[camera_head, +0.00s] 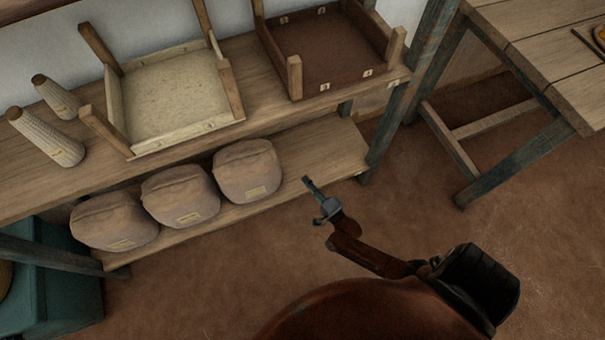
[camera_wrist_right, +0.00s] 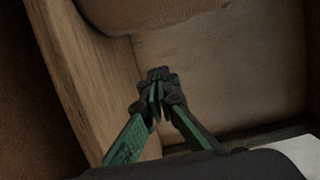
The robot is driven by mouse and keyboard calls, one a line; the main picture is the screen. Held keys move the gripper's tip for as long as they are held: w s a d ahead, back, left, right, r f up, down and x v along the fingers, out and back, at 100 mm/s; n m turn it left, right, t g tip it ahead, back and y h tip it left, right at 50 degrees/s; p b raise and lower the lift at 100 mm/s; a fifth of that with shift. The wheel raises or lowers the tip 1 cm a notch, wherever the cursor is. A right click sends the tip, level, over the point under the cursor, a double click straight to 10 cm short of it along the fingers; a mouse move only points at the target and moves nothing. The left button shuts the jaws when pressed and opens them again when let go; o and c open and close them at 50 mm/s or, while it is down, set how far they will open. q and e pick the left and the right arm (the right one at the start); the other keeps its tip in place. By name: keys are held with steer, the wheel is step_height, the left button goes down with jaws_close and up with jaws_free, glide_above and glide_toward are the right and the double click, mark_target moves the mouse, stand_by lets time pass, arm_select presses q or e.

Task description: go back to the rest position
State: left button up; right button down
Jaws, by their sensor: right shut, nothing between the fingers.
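My right gripper (camera_head: 307,183) is in front of the lower shelf board, near its right end, in the head view. In the right wrist view its two green and black fingers (camera_wrist_right: 157,80) are shut together with nothing between them. In that view the wooden shelf board's edge runs down the left side behind the fingers. My left gripper is not in the head view.
Brown cloth sacks (camera_head: 248,171) sit on the lower shelf (camera_head: 335,150). The upper shelf holds a cream tray (camera_head: 172,95), a dark brown tray (camera_head: 325,50) and cones of yarn (camera_head: 45,137). A wooden table (camera_head: 540,50) stands at right. Bare floor (camera_head: 410,200) lies between.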

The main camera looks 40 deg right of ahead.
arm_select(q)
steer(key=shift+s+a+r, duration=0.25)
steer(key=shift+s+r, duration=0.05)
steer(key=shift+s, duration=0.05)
arm_select(e)
steer(key=shift+s, duration=0.65)
steer(key=shift+a, duration=0.1)
